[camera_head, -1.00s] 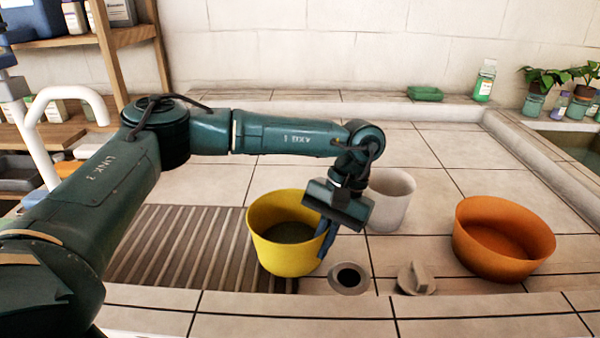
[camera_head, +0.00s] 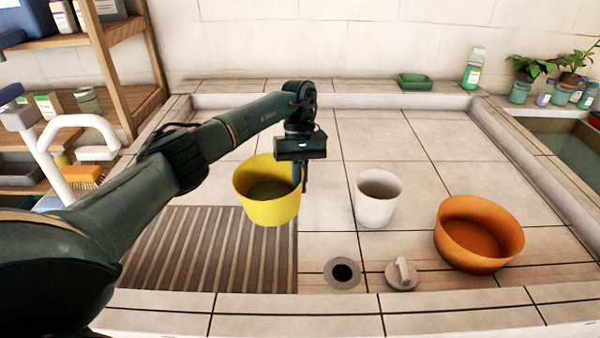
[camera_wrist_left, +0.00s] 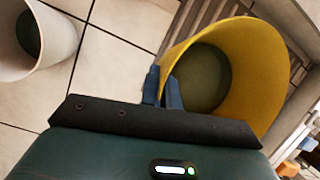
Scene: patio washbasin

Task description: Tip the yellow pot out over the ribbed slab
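The yellow pot (camera_head: 262,210) is upright, with its opening facing up, in front of the far right part of the ribbed slab (camera_head: 185,250) in the head view. It looks raised off the surface. My left gripper (camera_head: 302,180) is at the pot's right rim, with its fingers pointing down. In the left wrist view the blue fingers (camera_wrist_left: 162,88) are closed on the wall of the yellow pot (camera_wrist_left: 262,60). The pot's inside bottom looks dark green; I cannot tell whether that is contents. My right gripper is not in view.
A white cup (camera_head: 376,205) and an orange bowl (camera_head: 478,240) stand right of the pot. A drain hole (camera_head: 342,273) and a grey plug (camera_head: 402,274) lie in front. A white tap (camera_head: 75,122) and wooden shelves stand left.

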